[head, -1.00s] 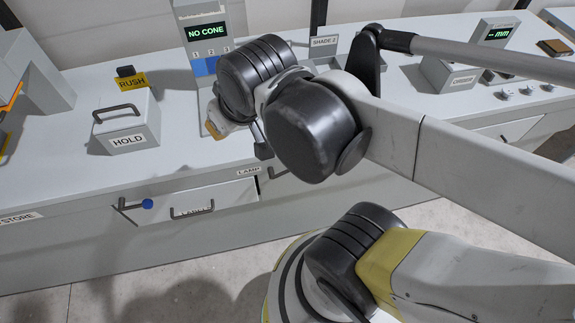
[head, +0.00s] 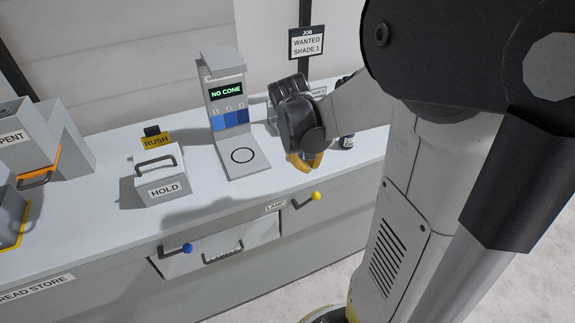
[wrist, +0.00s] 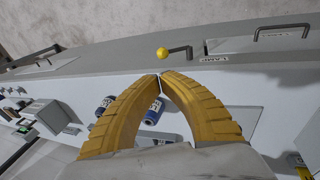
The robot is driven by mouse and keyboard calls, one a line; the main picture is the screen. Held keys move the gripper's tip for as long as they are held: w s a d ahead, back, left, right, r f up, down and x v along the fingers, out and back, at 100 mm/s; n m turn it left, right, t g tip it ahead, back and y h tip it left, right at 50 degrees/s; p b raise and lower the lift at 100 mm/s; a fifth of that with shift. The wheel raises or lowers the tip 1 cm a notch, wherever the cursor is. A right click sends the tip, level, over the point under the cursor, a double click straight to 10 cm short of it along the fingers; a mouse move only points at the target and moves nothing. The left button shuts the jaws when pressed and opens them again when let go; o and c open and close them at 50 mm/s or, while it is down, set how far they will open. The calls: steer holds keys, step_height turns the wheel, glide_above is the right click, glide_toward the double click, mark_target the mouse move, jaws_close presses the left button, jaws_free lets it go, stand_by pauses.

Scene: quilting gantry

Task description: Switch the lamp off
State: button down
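The LAMP label (head: 275,206) is on the counter's front edge, above the drawer's right end. It also shows in the wrist view (wrist: 214,59). To its right a dark lever with a yellow knob (head: 316,196) sticks out from the counter front. In the wrist view the yellow knob (wrist: 162,54) is just beyond my fingertips, apart from them. My gripper (head: 306,163) is above the counter's right part, with yellow fingers pointing down. No lamp itself can be made out.
A lever with a blue knob (head: 187,248) is at the drawer's left, and a drawer handle (head: 222,257) projects. The HOLD box (head: 162,188) and NO CONE stand (head: 222,90) are on the counter. Blue cylinders (wrist: 153,112) show behind my fingers. Floor in front is clear.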

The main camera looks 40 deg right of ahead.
steer(key=b+x, duration=0.6)
steer(key=x, duration=0.8)
steer(key=shift+w, duration=0.1)
steer(key=shift+d, duration=0.1)
